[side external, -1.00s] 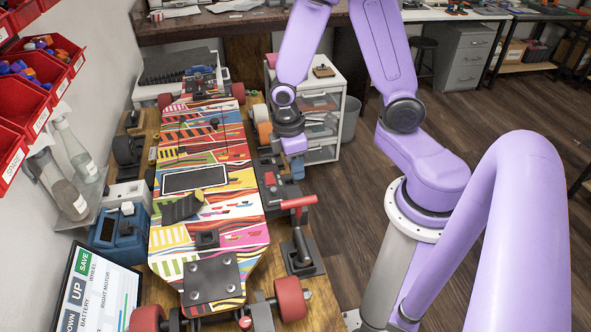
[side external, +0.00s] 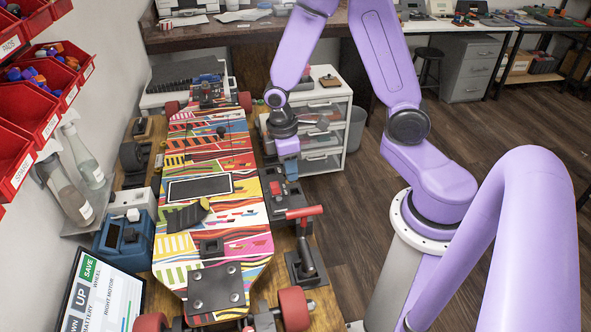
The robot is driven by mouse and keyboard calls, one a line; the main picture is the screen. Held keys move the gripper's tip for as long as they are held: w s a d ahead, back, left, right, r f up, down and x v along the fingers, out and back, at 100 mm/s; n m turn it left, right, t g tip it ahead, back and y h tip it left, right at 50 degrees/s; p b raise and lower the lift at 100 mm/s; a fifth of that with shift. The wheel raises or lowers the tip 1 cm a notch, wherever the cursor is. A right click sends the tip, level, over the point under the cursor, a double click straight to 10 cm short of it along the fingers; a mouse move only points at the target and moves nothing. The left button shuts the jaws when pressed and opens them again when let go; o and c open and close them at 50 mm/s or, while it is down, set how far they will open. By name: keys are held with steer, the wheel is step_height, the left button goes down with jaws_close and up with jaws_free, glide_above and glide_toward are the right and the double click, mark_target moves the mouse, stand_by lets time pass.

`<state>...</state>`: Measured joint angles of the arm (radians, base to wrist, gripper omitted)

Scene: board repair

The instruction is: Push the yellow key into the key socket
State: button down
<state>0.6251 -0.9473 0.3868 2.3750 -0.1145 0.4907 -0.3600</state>
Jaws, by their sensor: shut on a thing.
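My gripper (side external: 288,163) points down at the right edge of the bench, beside the far half of the patterned board. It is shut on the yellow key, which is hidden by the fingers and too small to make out. A dark fixture (side external: 283,211) with a small red part lies just below the gripper in the picture, right of the board. The key socket cannot be told apart there. Whether the key touches anything is not clear.
The colourful longboard (side external: 233,243) fills the bench, with a dark-screened panel (side external: 200,188) on it. A red-handled lever clamp (side external: 304,249) stands nearer the camera. A white drawer unit (side external: 322,125) stands behind the gripper. Red bins (side external: 38,118) hang at left.

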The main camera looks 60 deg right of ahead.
steer(key=shift+w+d, duration=0.35)
steer(key=shift+w, duration=0.95)
steer(key=shift+w+d, duration=0.35)
steer(key=shift+w, duration=1)
steer(key=shift+w+d, duration=0.35)
steer(key=shift+w, duration=0.95)
steer(key=shift+r, duration=0.15)
steer(key=shift+f, duration=1.75)
stand_by(0.7)
steer(key=c, duration=0.6)
jaws_free()
steer(key=shift+o, duration=0.2)
steer(key=shift+r, duration=0.4)
